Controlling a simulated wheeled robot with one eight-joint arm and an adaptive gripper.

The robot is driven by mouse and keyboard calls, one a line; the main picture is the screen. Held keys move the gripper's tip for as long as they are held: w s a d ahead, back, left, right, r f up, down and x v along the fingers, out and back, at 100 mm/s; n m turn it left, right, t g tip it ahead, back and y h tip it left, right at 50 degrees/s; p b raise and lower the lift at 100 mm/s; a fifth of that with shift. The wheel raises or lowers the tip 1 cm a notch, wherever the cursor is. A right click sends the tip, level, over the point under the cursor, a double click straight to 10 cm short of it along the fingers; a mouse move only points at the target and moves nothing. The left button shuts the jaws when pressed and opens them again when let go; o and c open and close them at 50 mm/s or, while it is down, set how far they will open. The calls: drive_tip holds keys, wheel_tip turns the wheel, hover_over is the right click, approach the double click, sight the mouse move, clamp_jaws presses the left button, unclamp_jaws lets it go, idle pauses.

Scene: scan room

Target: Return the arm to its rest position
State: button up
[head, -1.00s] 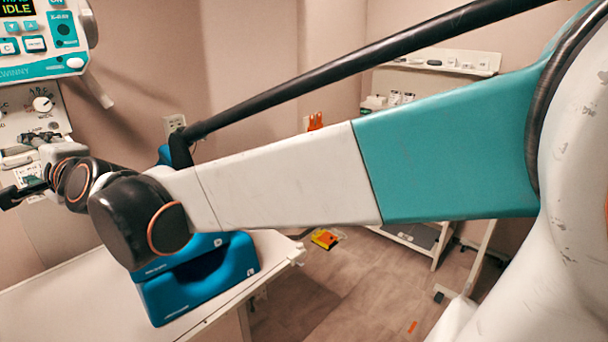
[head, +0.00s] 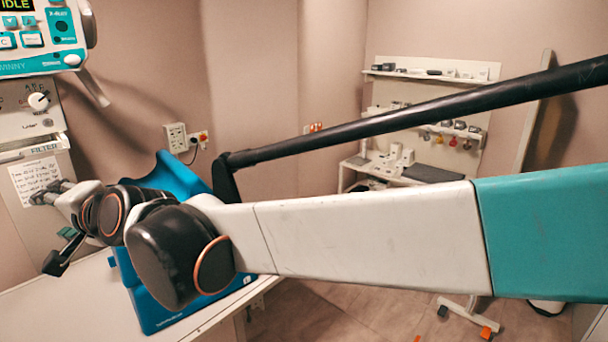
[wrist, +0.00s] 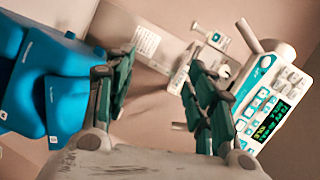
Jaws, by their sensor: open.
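My arm reaches from the right edge of the head view to the left, its white and teal link crossing the middle. My gripper (head: 62,245) is at the far left, in front of the wall unit and above the pale table, partly hidden by my wrist. In the wrist view my gripper (wrist: 160,95) shows two dark green and grey fingers set wide apart, with nothing between them. A blue padded support (head: 150,305) stands on the table behind my wrist joint, partly covered by it. It also fills the left of the wrist view (wrist: 65,100).
A control panel (head: 42,40) reading IDLE hangs at the upper left, above a wall unit with a knob and a paper note (head: 36,178). The pale table (head: 70,310) lies below my wrist. Shelves (head: 430,75) and a desk stand at the back right.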

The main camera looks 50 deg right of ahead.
drive_tip(key=s+d+f+n+g+h+b, duration=0.1)
drive_tip(key=s+d+f+n+g+b, duration=0.1)
drive_tip(key=s+f+n+b, duration=0.2)
drive_tip(key=s+d+f+n+g+h+b, duration=0.1)
drive_tip(key=s+d+f+n+g+b, duration=0.1)
drive_tip(key=s+f, duration=0.9)
drive_tip(key=s+d+f+n+g+h+b, duration=0.1)
drive_tip(key=s+f+n+b, duration=0.6)
drive_tip(key=f, duration=1)
drive_tip(key=s+d+g, duration=0.1)
drive_tip(key=g, duration=0.1)
drive_tip(key=shift+d+f+g+b, duration=0.2)
drive_tip(key=shift+d+g+b, duration=0.2)
